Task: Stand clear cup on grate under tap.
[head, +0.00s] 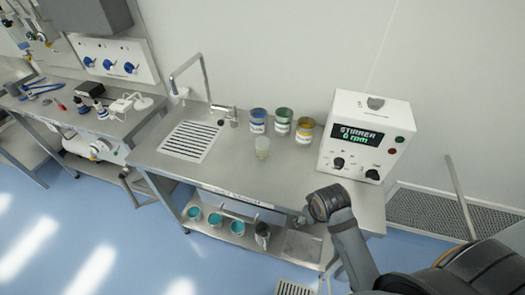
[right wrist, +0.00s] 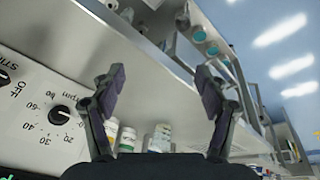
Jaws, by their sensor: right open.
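A small clear cup (head: 262,147), with a pale yellowish look, stands upright on the steel bench in front of the coloured tins. The slotted grate (head: 192,140) lies in the bench top to its left. A bent metal tap (head: 190,68) rises behind the grate, and a short fitting (head: 223,113) sits beside its right corner. My right gripper (right wrist: 160,75) is open in the right wrist view, with nothing between its fingertips. Its fingers cannot be made out in the head view. I cannot pick out the cup in the right wrist view. My left gripper is not in view.
Blue (head: 258,121), green (head: 283,122) and yellow (head: 304,130) tins stand behind the cup. A white stirrer box (head: 366,135) stands at the bench's right end. Teal-filled containers (head: 215,219) stand on the lower shelf. Bench between cup and grate is clear.

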